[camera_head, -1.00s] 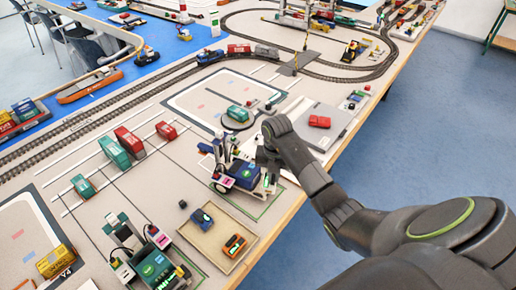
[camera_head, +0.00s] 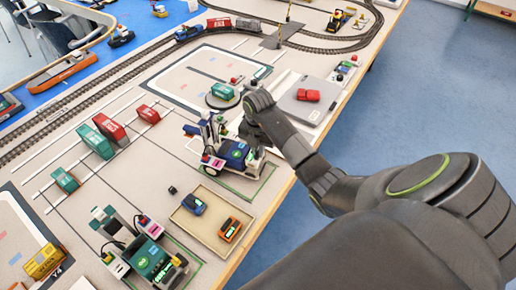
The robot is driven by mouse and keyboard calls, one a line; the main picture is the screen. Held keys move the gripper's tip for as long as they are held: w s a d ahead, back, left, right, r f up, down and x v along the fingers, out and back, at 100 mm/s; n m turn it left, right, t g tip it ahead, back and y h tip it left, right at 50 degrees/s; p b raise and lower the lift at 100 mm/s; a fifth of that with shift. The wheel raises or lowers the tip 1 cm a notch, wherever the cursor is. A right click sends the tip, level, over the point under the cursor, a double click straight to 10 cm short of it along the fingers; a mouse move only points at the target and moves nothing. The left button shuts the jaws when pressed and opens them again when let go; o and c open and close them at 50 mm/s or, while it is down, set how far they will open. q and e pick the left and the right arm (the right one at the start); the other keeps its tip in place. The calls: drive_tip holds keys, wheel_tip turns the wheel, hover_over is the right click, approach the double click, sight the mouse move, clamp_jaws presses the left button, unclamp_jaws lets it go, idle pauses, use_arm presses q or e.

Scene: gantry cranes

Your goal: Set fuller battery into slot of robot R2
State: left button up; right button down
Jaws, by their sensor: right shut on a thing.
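A tan tray (camera_head: 184,223) holds a blue battery-like block (camera_head: 194,205) with a small green display and an orange one (camera_head: 230,229), also with a green display. A blue wheeled machine (camera_head: 236,155) stands behind the tray inside a green outline. A green machine (camera_head: 150,262) stands to the front left. Names on the machines are too small to read. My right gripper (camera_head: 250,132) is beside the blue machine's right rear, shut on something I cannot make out. Its fingertips are mostly hidden by the arm and the machine. My left gripper is not in view.
Green and red containers (camera_head: 110,129) stand on lines at the left. A railway track (camera_head: 90,95) runs behind. The table's right edge is under my arm.

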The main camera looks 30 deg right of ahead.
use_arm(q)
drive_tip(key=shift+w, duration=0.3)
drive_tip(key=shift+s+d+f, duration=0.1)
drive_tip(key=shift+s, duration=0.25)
use_arm(e)
drive_tip(key=shift+a+f, duration=0.1)
idle(0.4)
